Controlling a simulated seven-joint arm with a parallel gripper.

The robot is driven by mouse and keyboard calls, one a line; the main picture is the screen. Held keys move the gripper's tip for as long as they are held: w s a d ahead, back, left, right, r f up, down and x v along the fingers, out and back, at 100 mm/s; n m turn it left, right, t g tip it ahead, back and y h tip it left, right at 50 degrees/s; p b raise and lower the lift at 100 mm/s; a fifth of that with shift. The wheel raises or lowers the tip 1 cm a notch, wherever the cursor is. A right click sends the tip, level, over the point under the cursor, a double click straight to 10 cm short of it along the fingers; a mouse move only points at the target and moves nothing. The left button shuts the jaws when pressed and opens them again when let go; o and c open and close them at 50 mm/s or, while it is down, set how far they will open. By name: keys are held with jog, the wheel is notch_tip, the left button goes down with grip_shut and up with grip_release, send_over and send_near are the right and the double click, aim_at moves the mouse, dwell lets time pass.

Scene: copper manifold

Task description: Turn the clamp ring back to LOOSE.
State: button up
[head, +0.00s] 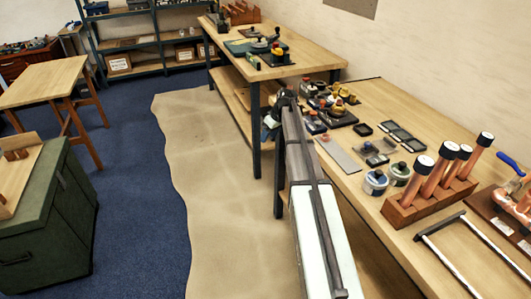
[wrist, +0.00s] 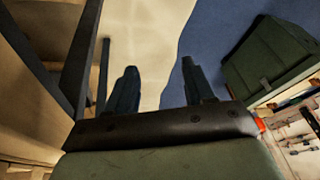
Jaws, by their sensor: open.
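The copper manifold (head: 522,205) stands on a reddish-brown board at the right edge of the head view, partly cut off. A blue handle (head: 513,163) rises beside it. I cannot make out the clamp ring or any LOOSE marking. My gripper is far from the manifold, at the far end of my arm near the bench corner, small and dark in the head view. In the wrist view my gripper (wrist: 160,84) shows two dark fingers spread apart, with nothing between them. They point at the floor.
The near bench (head: 375,100) holds a wooden rack of copper tubes (head: 432,203), two tins (head: 376,182) and a white-and-dark frame (head: 470,245). A second bench (head: 310,60) stands behind. A green chest (head: 60,215) is at left. The beige floor sheet (head: 205,150) is clear.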

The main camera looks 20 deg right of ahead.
notch_tip(320, 180, down, 6)
jog(key=s+a, duration=0.2)
jog(key=shift+s+a+f+m+g, duration=0.2)
jog(key=shift+s+a+m+g, duration=0.1)
jog(key=shift+s+a+g, duration=0.1)
jog(key=shift+c, duration=0.4)
